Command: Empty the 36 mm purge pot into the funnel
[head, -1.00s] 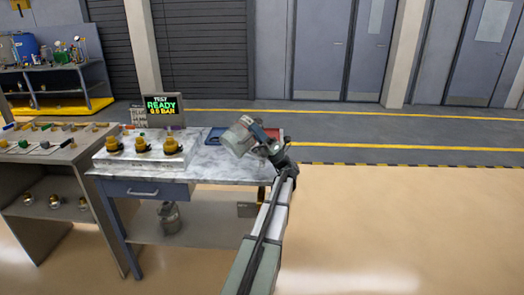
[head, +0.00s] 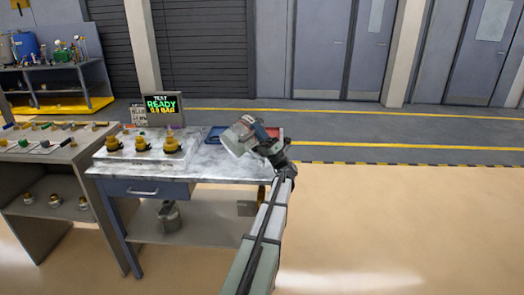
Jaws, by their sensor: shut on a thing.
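A grey, pale-faced pot (head: 236,139), seemingly the purge pot, is tilted toward the left above the right part of the marble-topped bench. My gripper (head: 254,131) is shut on it, at the pot's right side. The pot's size marking and contents cannot be made out. I cannot pick out a funnel with certainty in this view. Three yellow fittings (head: 143,145) stand in a row on a pale block at the left of the bench.
A display (head: 163,105) reading READY stands behind the fittings. Blue and red trays (head: 214,134) lie at the bench's back right. A metal can (head: 168,217) stands on the lower shelf. Another bench (head: 40,152) with small parts is at the left. Floor to the right is clear.

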